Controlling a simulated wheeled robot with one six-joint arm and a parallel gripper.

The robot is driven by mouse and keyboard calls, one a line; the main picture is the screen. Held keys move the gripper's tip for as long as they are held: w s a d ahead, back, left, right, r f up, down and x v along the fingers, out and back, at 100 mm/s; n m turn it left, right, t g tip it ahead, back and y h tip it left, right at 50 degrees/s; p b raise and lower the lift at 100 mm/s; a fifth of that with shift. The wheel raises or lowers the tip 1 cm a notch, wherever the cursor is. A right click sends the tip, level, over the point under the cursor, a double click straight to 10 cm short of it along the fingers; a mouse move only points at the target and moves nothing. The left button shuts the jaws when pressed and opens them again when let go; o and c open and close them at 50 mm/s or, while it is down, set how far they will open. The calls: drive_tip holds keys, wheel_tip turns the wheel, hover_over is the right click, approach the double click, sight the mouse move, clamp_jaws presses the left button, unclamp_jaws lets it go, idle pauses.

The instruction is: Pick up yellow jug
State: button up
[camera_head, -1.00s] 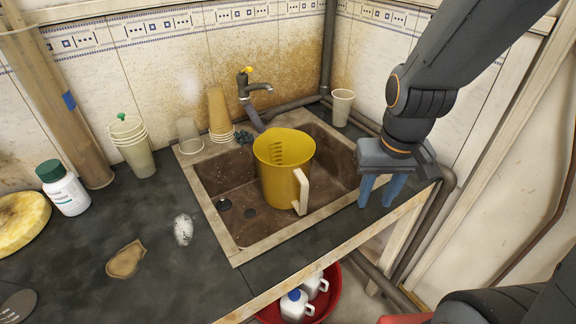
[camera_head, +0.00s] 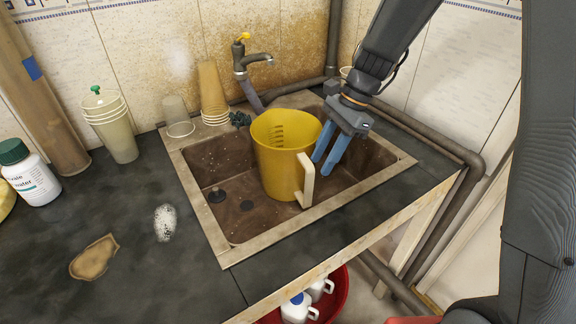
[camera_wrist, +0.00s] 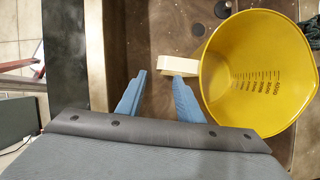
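The yellow jug (camera_head: 283,150) stands upright in the brown sink (camera_head: 214,222). Its pale handle (camera_head: 306,180) faces the front right in the head view. My gripper (camera_head: 327,168) is just right of the jug and close to the handle, with its blue fingers pointing down. In the wrist view, the jug (camera_wrist: 258,75) is at the right with its open top and measuring marks showing. The handle (camera_wrist: 179,68) lies just beyond the fingertips of my gripper (camera_wrist: 157,80). The fingers are apart with nothing between them. I cannot tell whether a finger touches the jug.
A tap (camera_head: 248,62) and stacked cups (camera_head: 212,90) stand behind the sink. More cups (camera_head: 112,125) and a white bottle (camera_head: 27,172) stand left. A red tub (camera_head: 335,290) with white containers is below the counter. The counter's front left is mostly clear.

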sight(290, 163)
drive_tip(key=p+x, duration=0.1)
drive_tip(key=x, duration=0.5)
drive_tip(key=shift+a+f, duration=0.2)
drive_tip(key=shift+f, duration=0.1)
drive_tip(key=shift+s, duration=0.15)
clamp_jaws()
idle(1.0)
